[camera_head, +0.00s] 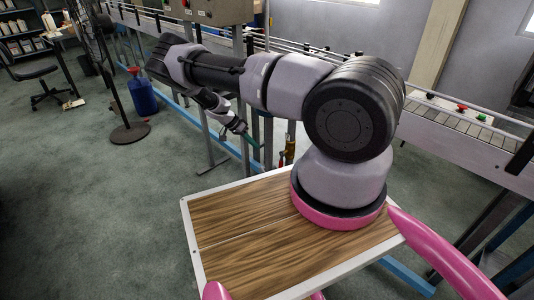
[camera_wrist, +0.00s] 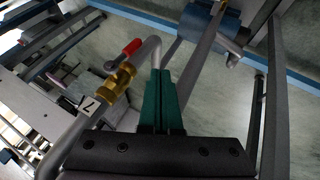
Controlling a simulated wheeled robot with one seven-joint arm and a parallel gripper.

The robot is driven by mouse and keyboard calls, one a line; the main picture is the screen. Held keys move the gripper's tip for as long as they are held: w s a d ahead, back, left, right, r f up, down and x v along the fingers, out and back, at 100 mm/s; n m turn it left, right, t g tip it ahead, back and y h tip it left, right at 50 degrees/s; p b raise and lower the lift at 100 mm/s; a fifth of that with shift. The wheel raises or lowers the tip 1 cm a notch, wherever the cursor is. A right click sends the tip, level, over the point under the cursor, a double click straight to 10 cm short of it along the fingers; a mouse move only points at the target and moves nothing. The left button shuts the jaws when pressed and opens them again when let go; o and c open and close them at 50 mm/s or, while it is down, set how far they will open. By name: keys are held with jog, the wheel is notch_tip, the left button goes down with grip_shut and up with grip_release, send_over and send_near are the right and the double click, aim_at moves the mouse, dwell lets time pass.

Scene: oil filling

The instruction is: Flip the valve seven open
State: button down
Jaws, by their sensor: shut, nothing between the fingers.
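In the wrist view, a brass valve (camera_wrist: 120,80) with a short red handle (camera_wrist: 131,48) sits on a grey pipe. A white tag marked 7 (camera_wrist: 89,104) is on the pipe just below it. The handle points up and right, roughly along the pipe; its exact angle is hard to tell. My gripper (camera_wrist: 163,74) has its green fingers pressed together, empty, to the right of the valve and apart from the handle. In the head view, my gripper (camera_head: 254,142) is beyond the wooden board, left of a small brass and red fitting (camera_head: 289,150), probably this valve.
The bent pipe end (camera_wrist: 152,48) passes close to my fingertips. A blue block (camera_wrist: 208,27) and metal frame bars lie beyond. In the head view, a conveyor (camera_head: 455,120) runs behind my arm. A blue canister (camera_head: 142,92) and open floor lie to the left.

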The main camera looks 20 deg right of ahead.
aim_at(281, 161)
jog(key=s+d+f, duration=0.5)
jog(key=d+f, duration=0.2)
jog(key=shift+s+d+f, duration=0.15)
jog(key=shift+f, duration=0.2)
